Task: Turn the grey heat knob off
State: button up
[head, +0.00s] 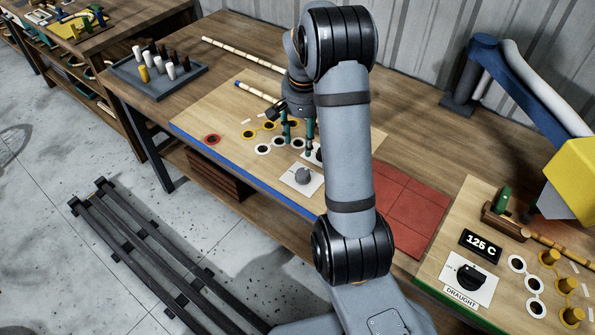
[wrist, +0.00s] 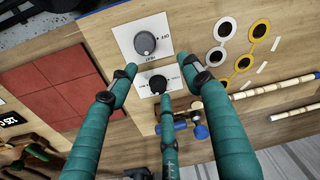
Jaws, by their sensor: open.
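The grey heat knob (head: 303,175) sits on a white plate near the front edge of the pale board. In the wrist view the grey knob (wrist: 145,43) is near the top, with "HEAT" and "OFF" printed beside it; its exact setting is too small to read. A black knob (wrist: 157,83) on its own white plate is close by, showing between my fingers. My gripper (wrist: 157,72), with teal fingers, is open and empty. In the head view my gripper (head: 298,140) points down over the board, behind the grey knob, apart from it.
Yellow and white rings (head: 263,135) lie left of my gripper. Red tiles (head: 410,205) are right of my arm. A separate board at right has a black draught knob (head: 470,275) and a "125 C" display (head: 481,243). A tray of pegs (head: 160,75) stands at the back left.

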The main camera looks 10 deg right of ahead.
aim_at(303, 172)
jog(key=f+m, duration=0.3)
jog(key=s+f+m, duration=0.1)
jog(key=f+m, duration=0.1)
jog(key=f, duration=0.2)
jog(key=s+f+m+g+p, duration=0.1)
jog(key=f+m, duration=0.2)
jog(key=shift+s+a+f+m, duration=0.15)
jog(key=shift+s+f+m, duration=0.1)
jog(key=shift+f+m, duration=0.05)
jog(key=c, duration=0.4)
jog(key=c, duration=0.7)
jog(key=shift+c, duration=0.3)
